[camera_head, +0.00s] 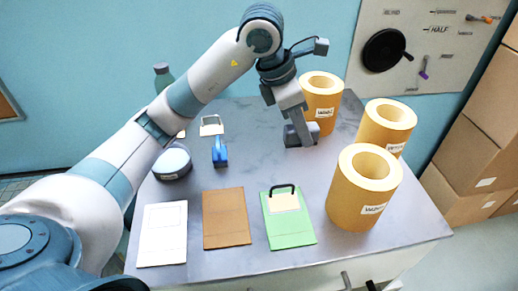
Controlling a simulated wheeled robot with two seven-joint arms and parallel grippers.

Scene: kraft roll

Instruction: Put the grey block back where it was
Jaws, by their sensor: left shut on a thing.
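My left gripper (300,138) reaches down at the back middle of the grey table, just left of the rear kraft roll. It is shut on a grey block (291,135), which shows low between and beside the fingers, at or just above the table top. The fingers partly hide the block, and I cannot tell whether it touches the table. Small grey parts at the bottom edge of the view may be the tips of my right gripper (382,286); too little shows to tell its state.
Three upright kraft rolls stand on the right: rear (322,100), middle (388,127) and front (364,190). White (162,235), brown (226,218) and green (291,228) cards lie in front. A blue tool (220,152) and a round dark tin (173,165) stand left.

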